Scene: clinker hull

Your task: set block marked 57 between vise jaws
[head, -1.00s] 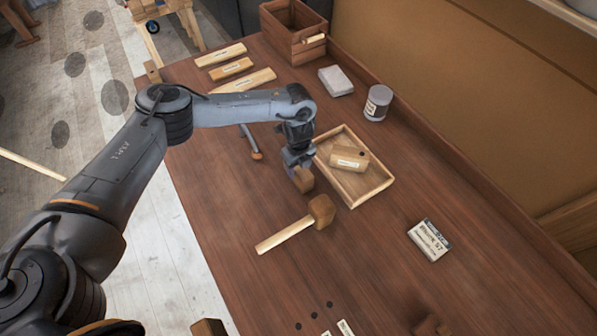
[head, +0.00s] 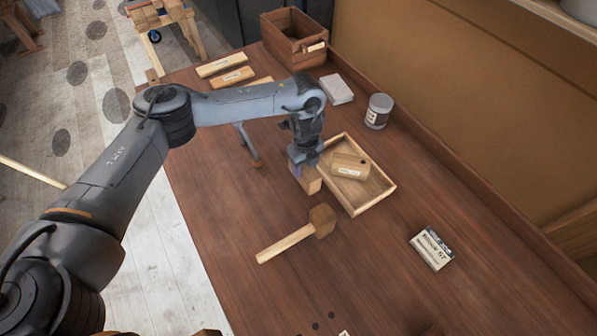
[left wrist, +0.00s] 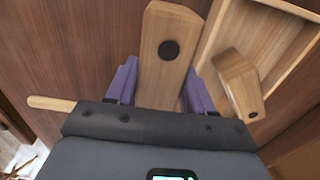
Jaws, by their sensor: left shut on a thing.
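My left gripper (head: 304,172) is shut on a wooden block (head: 312,182) at the left edge of the shallow tray (head: 345,203). In the left wrist view the purple fingers flank this long block (left wrist: 164,50), which has a dark round spot; no number shows on its visible faces. A second wooden block (head: 350,166), with a white label and a dark spot, lies in the tray and also shows in the left wrist view (left wrist: 240,84). Its label is too small to read. I cannot make out the vise jaws. My right gripper is not in view.
A mallet (head: 322,220) lies in front of the tray. A labelled box (head: 431,248), a grey can (head: 378,111), a pale block (head: 337,89) and a wooden crate (head: 294,38) stand around. The bench is clear between mallet and labelled box.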

